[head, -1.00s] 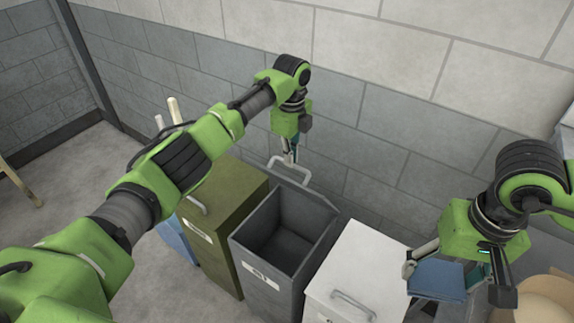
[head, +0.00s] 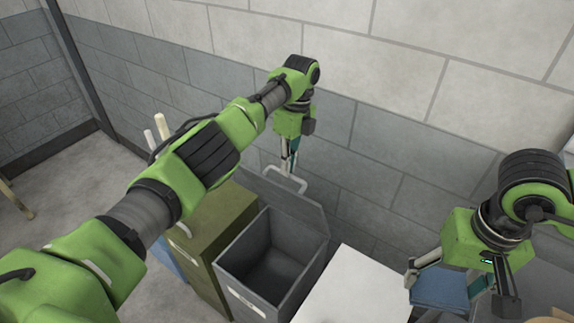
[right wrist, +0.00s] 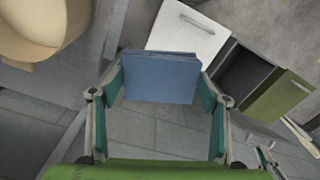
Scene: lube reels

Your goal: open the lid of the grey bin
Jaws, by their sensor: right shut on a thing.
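The grey bin (head: 240,272) stands open in the head view, its dark inside showing. Its lid (head: 290,203) is up at the back edge, close to the wall, with a pale handle (head: 297,184) at the top. My left gripper (head: 288,170) points down at this handle, its narrow fingers at or around it; I cannot tell whether they are closed on it. My right gripper (head: 450,283) is shut on a blue folded cloth-like thing (head: 438,288), which also shows between the fingers in the right wrist view (right wrist: 160,77).
An olive bin (head: 208,240) stands left of the grey bin, and a white-lidded bin (head: 350,290) stands right of it. The block wall (head: 390,170) is close behind. A tan round object (right wrist: 40,25) shows in the right wrist view.

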